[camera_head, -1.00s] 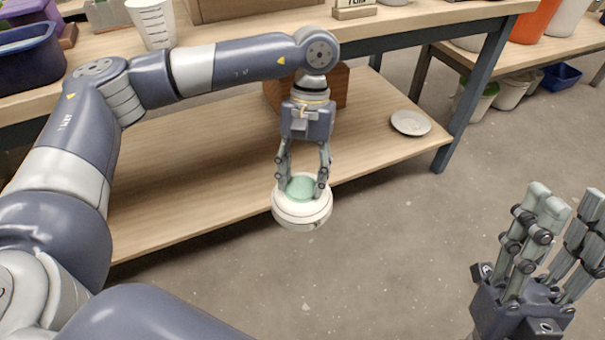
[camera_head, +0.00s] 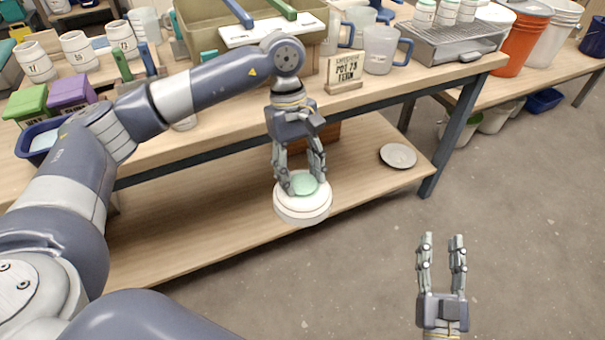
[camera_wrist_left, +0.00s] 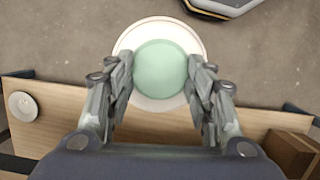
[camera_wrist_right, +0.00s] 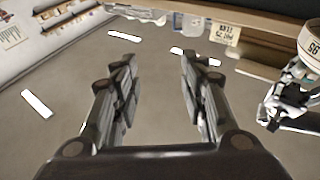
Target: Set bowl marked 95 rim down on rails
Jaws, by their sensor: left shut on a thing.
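My left gripper (camera_head: 302,178) is shut on a pale round bowl (camera_head: 303,212) with a green disc in its middle, held in front of the low shelf. In the left wrist view the bowl (camera_wrist_left: 125,50) sits between the fingers, which lie at the sides of the green disc. In the right wrist view the bowl (camera_wrist_right: 312,45) shows a dark band and a mark that looks like 95. I cannot tell whether the green is glaze or the foot. My right gripper (camera_head: 441,240) is open and empty over the floor. A wire rack (camera_head: 450,40) stands on the bench.
A sign (camera_head: 345,75) reads POT 23 FERN. Clear jugs (camera_head: 380,50) stand beside it. A saucer (camera_head: 397,155) lies on the shelf. The floor in front is clear.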

